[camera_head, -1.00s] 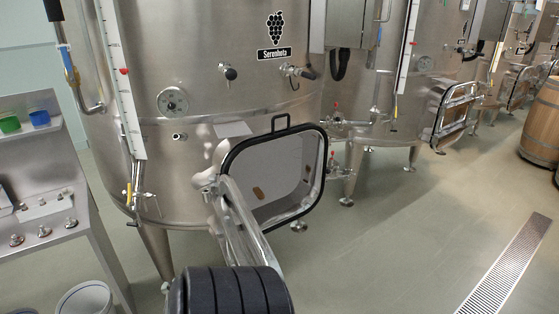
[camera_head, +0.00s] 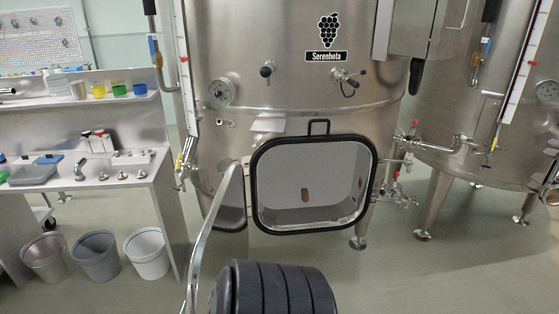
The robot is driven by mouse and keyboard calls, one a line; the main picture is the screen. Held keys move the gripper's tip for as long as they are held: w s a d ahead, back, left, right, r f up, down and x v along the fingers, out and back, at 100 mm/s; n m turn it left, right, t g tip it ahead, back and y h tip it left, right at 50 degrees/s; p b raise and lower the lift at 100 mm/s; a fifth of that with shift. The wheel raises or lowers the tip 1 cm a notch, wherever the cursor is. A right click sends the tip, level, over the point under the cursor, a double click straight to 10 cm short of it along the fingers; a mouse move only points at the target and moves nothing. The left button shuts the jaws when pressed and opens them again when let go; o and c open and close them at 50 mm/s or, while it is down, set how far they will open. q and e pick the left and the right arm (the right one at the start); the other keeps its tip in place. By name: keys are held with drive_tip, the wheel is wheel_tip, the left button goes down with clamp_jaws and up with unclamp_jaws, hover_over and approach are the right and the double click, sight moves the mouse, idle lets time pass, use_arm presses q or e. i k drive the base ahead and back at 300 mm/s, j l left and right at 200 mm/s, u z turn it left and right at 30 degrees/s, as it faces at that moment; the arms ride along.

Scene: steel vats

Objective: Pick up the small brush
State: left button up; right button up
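A small brown oblong object (camera_head: 305,194) lies inside the steel vat (camera_head: 290,100), seen through its open hatch (camera_head: 314,137). It may be the small brush, but it is too small to tell. The hatch door (camera_head: 232,200) is swung out to the left of the opening. Neither of my grippers is in view.
Another vat (camera_head: 490,140) is at right. The floor at the lower right is clear.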

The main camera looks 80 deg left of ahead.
sight(305, 194)
drive_tip(key=i+j+u, duration=0.2)
drive_tip(key=u, duration=0.25)
drive_tip(key=i+u, duration=0.35)
drive_tip(key=u, duration=0.15)
drive_tip(key=i+u, duration=0.3)
drive_tip(key=u, duration=0.15)
drive_tip(key=i+l+u, duration=0.15)
drive_tip(key=i+u, duration=0.15)
drive_tip(key=u, duration=0.2)
